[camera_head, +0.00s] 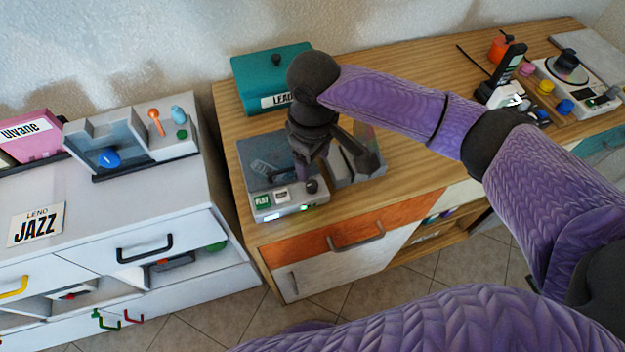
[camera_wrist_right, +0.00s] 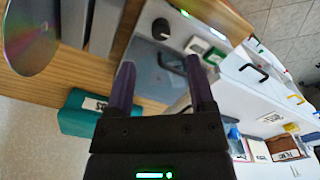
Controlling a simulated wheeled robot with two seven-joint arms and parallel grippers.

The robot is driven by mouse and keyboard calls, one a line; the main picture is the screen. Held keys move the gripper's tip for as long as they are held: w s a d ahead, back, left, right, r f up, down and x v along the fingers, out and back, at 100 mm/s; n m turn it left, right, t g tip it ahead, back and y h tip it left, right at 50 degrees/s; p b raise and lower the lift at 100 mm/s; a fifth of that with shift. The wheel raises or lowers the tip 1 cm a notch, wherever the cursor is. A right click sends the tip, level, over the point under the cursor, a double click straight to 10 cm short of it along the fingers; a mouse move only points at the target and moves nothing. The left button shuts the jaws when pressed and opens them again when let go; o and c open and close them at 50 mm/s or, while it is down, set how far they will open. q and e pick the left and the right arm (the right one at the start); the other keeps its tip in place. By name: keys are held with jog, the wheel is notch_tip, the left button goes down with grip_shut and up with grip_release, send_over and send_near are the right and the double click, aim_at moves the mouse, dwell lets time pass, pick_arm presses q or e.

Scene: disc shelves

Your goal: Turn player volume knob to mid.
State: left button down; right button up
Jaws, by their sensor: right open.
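The player (camera_head: 262,171) is a grey box with a pale front strip, standing at the left end of the wooden cabinet top. Its dark round volume knob (camera_head: 311,186) is at the right end of that strip, beside a white button and a green PLAY button. The knob also shows in the right wrist view (camera_wrist_right: 161,28), beyond the fingertips and apart from them. My right gripper (camera_head: 304,172) points down over the player, close behind the knob. In the wrist view its two purple fingers (camera_wrist_right: 158,66) are spread with nothing between them. My left gripper is out of view.
A grey slotted rack (camera_head: 352,168) stands just right of the player, with a shiny disc (camera_wrist_right: 30,35) near it. A teal box (camera_head: 270,78) lies behind. A white cabinet (camera_head: 110,205) is at left. Another device (camera_head: 575,85) is far right. The cabinet's middle is clear.

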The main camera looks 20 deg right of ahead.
aim_at(313, 184)
notch_tip(313, 184, down, 7)
jog(key=shift+f+b, duration=0.1)
jog(key=shift+b, duration=0.95)
grip_shut()
